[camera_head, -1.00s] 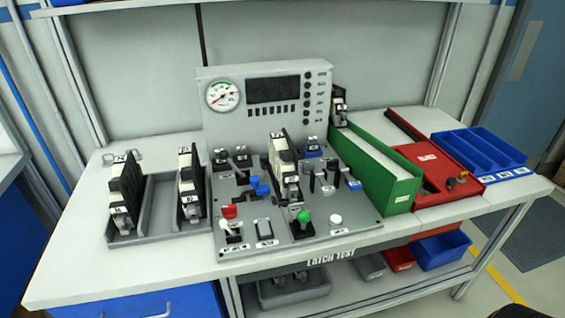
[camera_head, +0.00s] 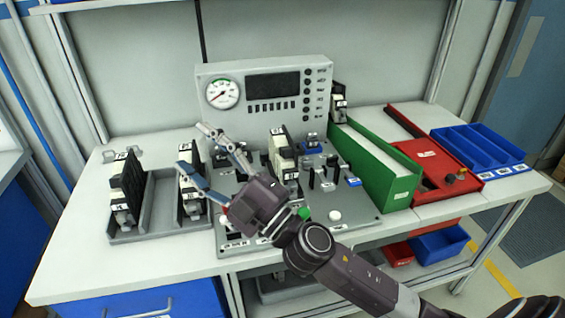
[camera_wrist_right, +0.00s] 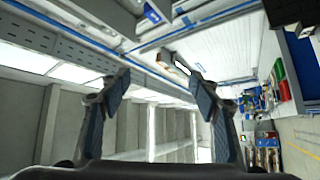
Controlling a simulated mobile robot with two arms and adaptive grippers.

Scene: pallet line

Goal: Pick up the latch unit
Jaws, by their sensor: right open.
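Several similar black-and-white latch units are in the head view. One (camera_head: 125,200) stands at the left of a grey two-slot tray (camera_head: 158,205). Another (camera_head: 190,190) stands in the tray's right side, partly behind my right gripper. A third (camera_head: 283,155) sits upright on the grey test panel (camera_head: 365,212), and one more (camera_head: 338,102) is beside the gauge console. My right gripper (camera_head: 193,148) is open and empty, above the panel's left part and the tray's right unit. Its spread fingers also show in the right wrist view (camera_wrist_right: 160,88). My left gripper is not in view.
A gauge console (camera_head: 318,75) stands behind the panel. A green bin (camera_head: 400,195), a red tray (camera_head: 470,185) and a blue divided bin (camera_head: 480,146) are to the right. Levers and knobs stick up from the panel, partly hidden by my right arm. The table's front left is clear.

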